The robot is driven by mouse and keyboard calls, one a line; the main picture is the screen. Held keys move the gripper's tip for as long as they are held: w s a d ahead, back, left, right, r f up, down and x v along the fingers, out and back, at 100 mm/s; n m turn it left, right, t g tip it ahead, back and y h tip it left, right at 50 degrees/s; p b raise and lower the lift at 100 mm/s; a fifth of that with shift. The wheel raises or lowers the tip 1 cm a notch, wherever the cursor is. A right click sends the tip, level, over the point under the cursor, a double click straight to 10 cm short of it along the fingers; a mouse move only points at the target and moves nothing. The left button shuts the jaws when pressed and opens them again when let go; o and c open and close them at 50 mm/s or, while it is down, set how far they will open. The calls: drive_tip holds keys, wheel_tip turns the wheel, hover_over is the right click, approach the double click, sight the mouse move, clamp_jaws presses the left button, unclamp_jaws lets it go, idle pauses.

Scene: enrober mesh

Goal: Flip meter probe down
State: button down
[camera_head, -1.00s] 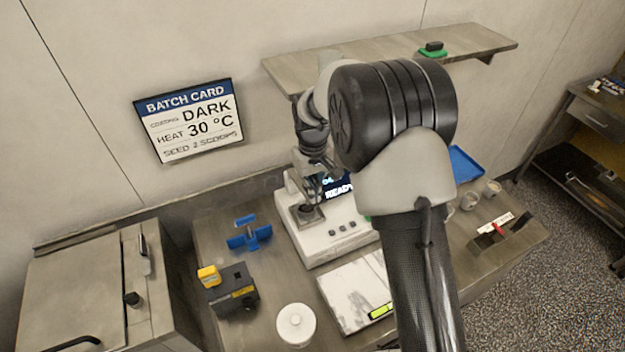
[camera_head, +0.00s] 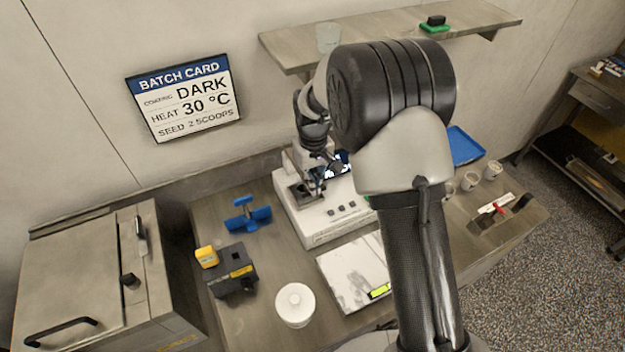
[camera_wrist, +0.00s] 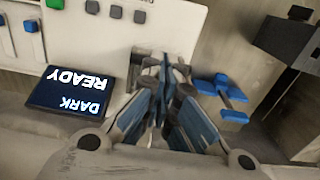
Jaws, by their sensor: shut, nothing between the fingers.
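The meter (camera_head: 315,228) is a white machine on the bench, with a row of grey buttons and a lit display (camera_head: 341,161). In the wrist view its display (camera_wrist: 71,92) reads DARK and READY, upside down. My gripper (camera_head: 318,183) is over the left part of the meter, between its upright column and the display. In the wrist view my gripper (camera_wrist: 163,125) has its fingers together, with nothing held. A dark square well (camera_head: 302,192) shows beside the fingers. The probe cannot be made out clearly; the fingers cover that area, and contact cannot be told.
A shelf (camera_head: 390,35) is above; a wall is behind.

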wheel_tip(320, 180, up, 14)
drive_tip(key=s+d+p, duration=0.1)
drive_tip(key=s+p, duration=0.1)
drive_tip(key=p, duration=0.1)
drive_tip(key=shift+s+f, duration=0.15)
drive_tip(key=shift+s, duration=0.1)
